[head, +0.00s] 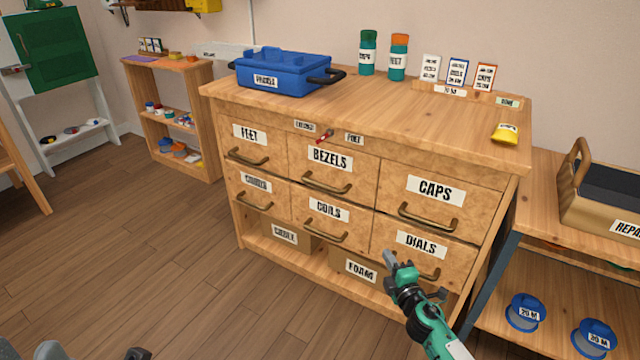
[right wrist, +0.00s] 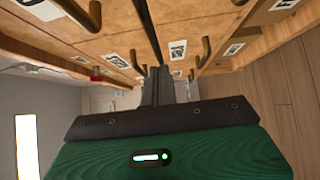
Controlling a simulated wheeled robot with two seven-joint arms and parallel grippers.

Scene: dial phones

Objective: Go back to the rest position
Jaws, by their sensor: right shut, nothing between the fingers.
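My right gripper (head: 391,260) is shut and empty. In the head view it overlaps the lower left of the DIALS drawer (head: 421,243), low in front of the wooden drawer cabinet (head: 290,249). Its closed fingers also show in the right wrist view (right wrist: 158,86), with drawer fronts and handles above them. I cannot tell its exact gap to the drawer's handle. All labelled drawers look closed. My left gripper cannot be made out; only small grey and dark parts show at the bottom left edge of the head view.
A blue bin (head: 284,73), a green-lidded jar (head: 368,52), an orange-lidded jar (head: 398,57) and a yellow object (head: 505,134) stand on the cabinet. A red lever (head: 325,136) sits on its front. Floor at left is clear.

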